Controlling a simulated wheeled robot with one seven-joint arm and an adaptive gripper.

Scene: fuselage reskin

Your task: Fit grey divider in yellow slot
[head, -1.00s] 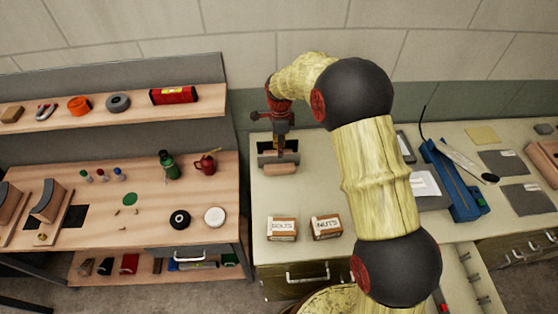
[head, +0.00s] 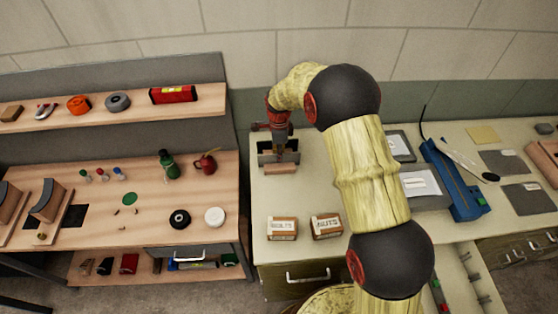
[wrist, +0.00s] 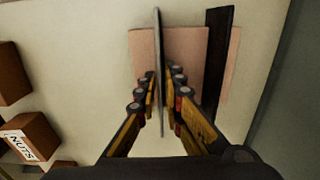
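A thin grey plate, apparently the divider (wrist: 159,45), stands edge-on in the wrist view, above a pale wooden base (wrist: 183,50). In the head view the grey plate (head: 267,158) shows broadside near the left end of the bench. The wooden base (head: 281,169) shows at its front. My gripper (wrist: 162,78) reaches down over the plate, one yellow-and-black finger on each side. The fingers look slightly apart from the plate, so it appears open around it. A dark strip (wrist: 217,55) stands to the right of the plate. I cannot make out a yellow slot.
Two small boxes, bolts (head: 282,229) and nuts (head: 327,226), stand in front of the plate on the bench. A blue tool (head: 455,180) and dark sheets lie to the right.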

